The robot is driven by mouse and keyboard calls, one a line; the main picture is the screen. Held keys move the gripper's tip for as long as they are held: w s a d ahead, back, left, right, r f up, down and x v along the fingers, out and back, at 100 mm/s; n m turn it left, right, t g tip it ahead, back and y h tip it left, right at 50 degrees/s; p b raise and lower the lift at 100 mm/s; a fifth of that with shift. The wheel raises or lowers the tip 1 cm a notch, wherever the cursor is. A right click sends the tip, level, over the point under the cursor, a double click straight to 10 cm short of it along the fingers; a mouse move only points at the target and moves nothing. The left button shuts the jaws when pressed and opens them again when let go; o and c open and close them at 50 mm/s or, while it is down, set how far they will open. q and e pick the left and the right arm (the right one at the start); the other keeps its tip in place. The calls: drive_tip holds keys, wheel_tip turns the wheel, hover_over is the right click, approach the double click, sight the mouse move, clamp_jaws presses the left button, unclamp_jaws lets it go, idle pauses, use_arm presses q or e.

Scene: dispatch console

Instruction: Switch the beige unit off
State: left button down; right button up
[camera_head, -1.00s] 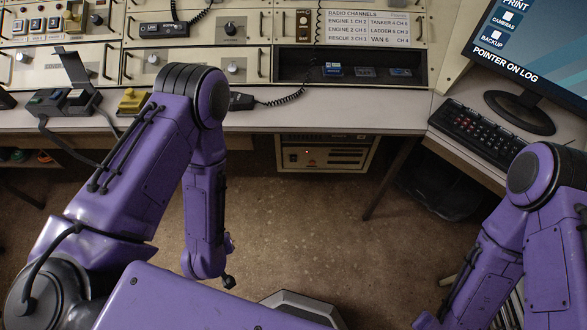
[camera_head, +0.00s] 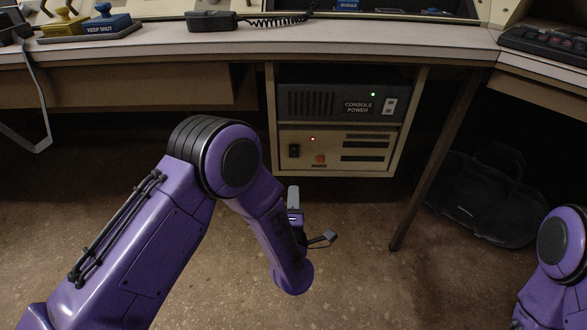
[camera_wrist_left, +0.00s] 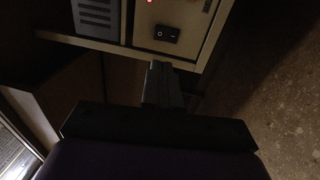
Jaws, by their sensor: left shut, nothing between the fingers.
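The beige unit (camera_head: 340,165) hangs under the desk, below a grey unit. Its face has a black rocker switch (camera_head: 294,151), a lit red lamp (camera_head: 313,139) and an orange-red button (camera_head: 320,159). The switch also shows in the left wrist view (camera_wrist_left: 166,33), below the red lamp; I cannot tell which side is pressed. My left gripper (camera_head: 294,196) is shut and empty, in front of and below the beige unit. In the left wrist view its fingers (camera_wrist_left: 162,82) point at the unit, apart from the switch. My right gripper is out of view.
The grey unit (camera_head: 340,102) labelled CONSOLE POWER has a lit green lamp and a pale switch. Desk legs flank the units. A dark bag (camera_head: 485,205) lies on the floor at right. Blue (camera_head: 103,20) and yellow (camera_head: 65,25) items and a handset (camera_head: 211,21) sit on the desk.

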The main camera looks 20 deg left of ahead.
use_arm(q)
drive_tip(key=b, duration=0.2)
approach(294, 149)
drive_tip(key=b+x, duration=0.4)
drive_tip(key=x, duration=0.2)
drive_tip(key=shift+w+f, duration=0.1)
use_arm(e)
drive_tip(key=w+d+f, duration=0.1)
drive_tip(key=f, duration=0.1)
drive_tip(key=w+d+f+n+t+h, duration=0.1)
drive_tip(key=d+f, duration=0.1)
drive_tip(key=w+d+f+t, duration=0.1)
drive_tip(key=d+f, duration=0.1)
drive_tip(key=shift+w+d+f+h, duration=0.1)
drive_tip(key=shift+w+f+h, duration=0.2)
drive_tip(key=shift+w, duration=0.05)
use_arm(q)
drive_tip(key=shift+w+a, duration=0.1)
drive_tip(key=shift+w, duration=0.2)
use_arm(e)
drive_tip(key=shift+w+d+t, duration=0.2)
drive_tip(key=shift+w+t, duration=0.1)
